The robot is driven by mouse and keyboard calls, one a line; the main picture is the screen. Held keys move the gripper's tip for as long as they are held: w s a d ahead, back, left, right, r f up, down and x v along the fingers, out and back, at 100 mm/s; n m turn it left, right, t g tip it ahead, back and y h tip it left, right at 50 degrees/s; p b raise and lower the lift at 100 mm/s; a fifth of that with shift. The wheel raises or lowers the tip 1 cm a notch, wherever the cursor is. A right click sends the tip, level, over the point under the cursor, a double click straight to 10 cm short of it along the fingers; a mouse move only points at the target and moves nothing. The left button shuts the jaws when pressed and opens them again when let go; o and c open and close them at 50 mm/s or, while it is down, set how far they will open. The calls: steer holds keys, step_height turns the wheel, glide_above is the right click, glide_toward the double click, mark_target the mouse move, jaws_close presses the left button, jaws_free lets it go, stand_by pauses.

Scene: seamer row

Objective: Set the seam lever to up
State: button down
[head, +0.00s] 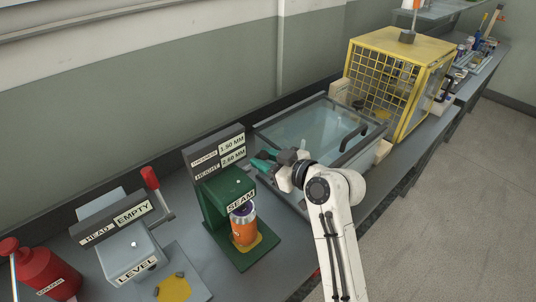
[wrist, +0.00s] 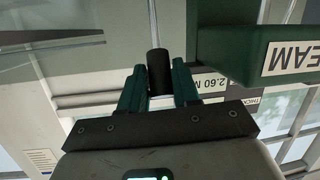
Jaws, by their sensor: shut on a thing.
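The green seamer (head: 213,208) stands on the bench, with a SEAM label on its front and an orange can (head: 244,231) under its head. In the wrist view the SEAM part of the seamer (wrist: 258,40) shows upside down at the upper right. My gripper (head: 262,162) is at the seamer's right side, its green fingers pointing left. In the wrist view my gripper (wrist: 157,88) is shut on the black knob (wrist: 157,68) of the seam lever. A thin rod (wrist: 153,22) runs from the knob to the picture's top. The lever is hidden in the head view.
A grey LEVEL unit (head: 128,252) with a red-handled lever (head: 150,178) stands left of the seamer. A red container (head: 42,270) is at far left. A glass-lidded tank (head: 305,120) and a yellow cage (head: 400,50) stand beyond my gripper. The floor at right is clear.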

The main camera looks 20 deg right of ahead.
steer(key=shift+w, duration=0.1)
steer(key=c, duration=0.9)
jaws_free()
steer(key=b+v, duration=0.2)
steer(key=v, duration=0.8)
steer(key=shift+s+d+r, duration=0.15)
steer(key=shift+s+r, duration=0.05)
steer(key=shift+s, duration=0.15)
